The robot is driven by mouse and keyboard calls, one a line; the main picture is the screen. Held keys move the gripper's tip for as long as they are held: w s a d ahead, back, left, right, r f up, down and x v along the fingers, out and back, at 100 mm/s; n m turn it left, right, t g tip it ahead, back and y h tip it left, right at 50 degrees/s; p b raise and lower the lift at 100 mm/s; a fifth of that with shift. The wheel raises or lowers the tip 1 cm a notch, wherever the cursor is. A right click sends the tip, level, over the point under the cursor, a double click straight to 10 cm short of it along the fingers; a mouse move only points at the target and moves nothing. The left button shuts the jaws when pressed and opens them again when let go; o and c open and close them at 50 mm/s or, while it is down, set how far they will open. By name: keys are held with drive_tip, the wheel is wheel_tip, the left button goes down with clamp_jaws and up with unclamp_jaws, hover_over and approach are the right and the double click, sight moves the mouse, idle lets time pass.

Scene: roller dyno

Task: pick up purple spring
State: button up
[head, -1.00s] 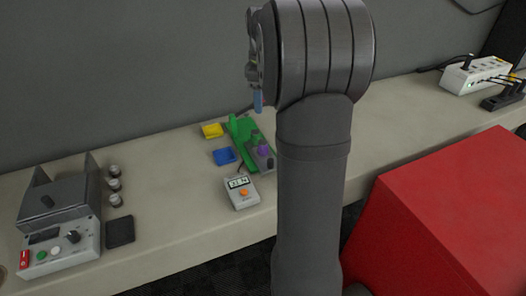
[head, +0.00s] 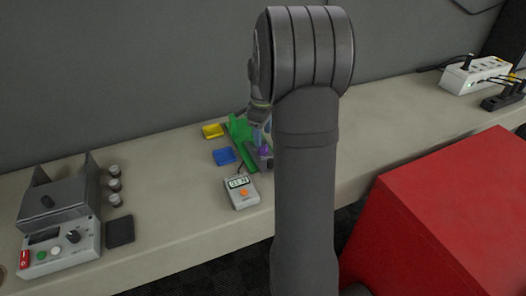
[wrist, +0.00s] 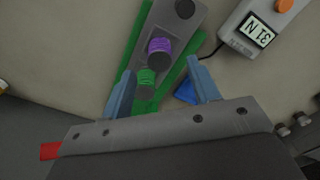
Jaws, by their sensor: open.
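The purple spring (wrist: 159,46) stands on the grey plate of a green fixture (wrist: 139,40) in the wrist view. In the head view the purple spring (head: 263,150) shows just below my gripper. My gripper (wrist: 163,78) is open, its two blue fingers apart with nothing held between them. In the wrist view the spring lies beyond the fingertips, roughly in line with the gap. A green spring (wrist: 147,78) is nearer, between the fingers. The arm hides part of the fixture in the head view.
A force meter reading 31 N (head: 241,191) sits in front of the fixture, cabled to it. A blue tray (head: 223,157) and a yellow tray (head: 213,131) are to its left. A grey control box (head: 60,225) and several small cylinders stand further left. A red block (head: 455,215) is at right.

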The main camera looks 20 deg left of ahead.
wheel_tip(320, 180, down, 5)
drive_tip(key=c, duration=1.1)
drive_tip(key=shift+r, duration=0.15)
